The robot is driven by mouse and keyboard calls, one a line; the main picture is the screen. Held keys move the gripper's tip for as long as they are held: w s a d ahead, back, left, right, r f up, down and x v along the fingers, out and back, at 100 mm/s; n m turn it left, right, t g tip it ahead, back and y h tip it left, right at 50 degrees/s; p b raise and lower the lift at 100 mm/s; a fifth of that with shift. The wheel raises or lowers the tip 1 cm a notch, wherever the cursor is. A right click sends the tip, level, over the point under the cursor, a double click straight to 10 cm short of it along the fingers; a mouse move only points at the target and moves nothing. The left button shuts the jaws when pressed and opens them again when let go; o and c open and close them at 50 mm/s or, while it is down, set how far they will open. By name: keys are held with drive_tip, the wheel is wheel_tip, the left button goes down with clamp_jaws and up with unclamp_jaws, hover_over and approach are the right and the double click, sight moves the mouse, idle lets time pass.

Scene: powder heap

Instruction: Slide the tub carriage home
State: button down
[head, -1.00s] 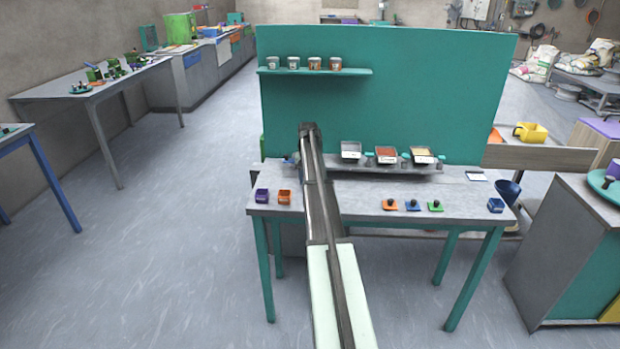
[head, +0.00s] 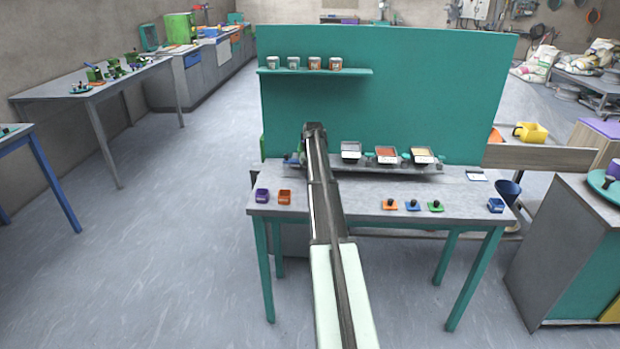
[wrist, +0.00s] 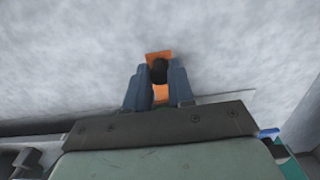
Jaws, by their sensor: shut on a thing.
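In the wrist view my gripper (wrist: 160,75) has its dark blue fingers closed about a black knob (wrist: 159,68) on an orange plate (wrist: 154,54). In the head view my arm hides the gripper and this knob, at the left end of a grey ledge (head: 390,168). Small blue and teal parts (head: 292,159) show left of my arm. I cannot tell which part is the carriage.
A purple bin (head: 262,196) and an orange bin (head: 284,197) stand at the left front of the table. Several coloured lids with black knobs (head: 412,205) lie right of my arm, with a blue bin (head: 496,205) farther right. A green panel (head: 440,90) stands behind.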

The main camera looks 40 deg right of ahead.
drive_tip(key=shift+s+d, duration=21.5)
drive_tip(key=shift+d, duration=0.1)
